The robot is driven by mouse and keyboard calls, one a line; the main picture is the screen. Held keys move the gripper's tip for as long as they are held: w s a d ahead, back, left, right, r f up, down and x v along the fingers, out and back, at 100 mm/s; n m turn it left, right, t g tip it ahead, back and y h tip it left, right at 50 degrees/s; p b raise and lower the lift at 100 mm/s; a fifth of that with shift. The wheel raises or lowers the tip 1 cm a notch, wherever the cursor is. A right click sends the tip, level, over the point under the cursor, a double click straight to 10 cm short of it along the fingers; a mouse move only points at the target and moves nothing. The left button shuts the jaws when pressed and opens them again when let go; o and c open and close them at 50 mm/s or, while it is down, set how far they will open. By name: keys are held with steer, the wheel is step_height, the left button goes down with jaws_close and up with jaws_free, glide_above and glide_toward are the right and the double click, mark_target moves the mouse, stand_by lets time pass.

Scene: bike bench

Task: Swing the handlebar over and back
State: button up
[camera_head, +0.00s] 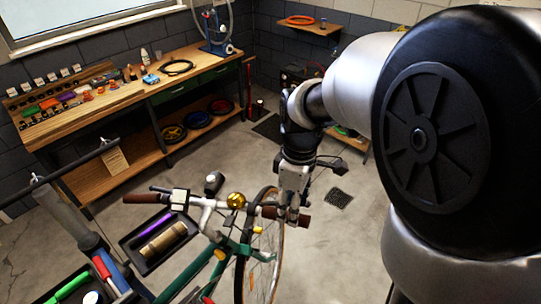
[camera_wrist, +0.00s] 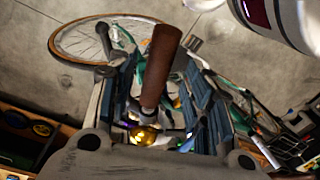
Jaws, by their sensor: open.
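The bike's handlebar (camera_head: 212,203) has silver-white tubing, a gold bell (camera_head: 236,200) and brown grips. The left grip (camera_head: 142,198) is free. My gripper (camera_head: 291,212) is open, pointing down over the right grip (camera_head: 303,220), partly hiding it. In the wrist view, a brown grip (camera_wrist: 161,62) stands between the two spread fingers of my gripper (camera_wrist: 158,85), with gaps at its sides; I cannot tell whether either finger touches it. The gold bell (camera_wrist: 143,136) shows behind the grip's lower end. The green frame (camera_head: 215,268) and front wheel (camera_head: 265,262) are below the handlebar.
A wooden workbench (camera_head: 150,85) with tools and several tires runs along the left wall. Black trays (camera_head: 135,236) with a tan roll and tools, and a repair stand (camera_head: 75,215), are left of the bike. The concrete floor (camera_head: 345,240) is mostly clear at right.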

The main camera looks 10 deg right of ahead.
steer(key=shift+a+f, duration=0.1)
steer(key=shift+f, duration=1.8)
steer(key=shift+c, duration=0.3)
jaws_close()
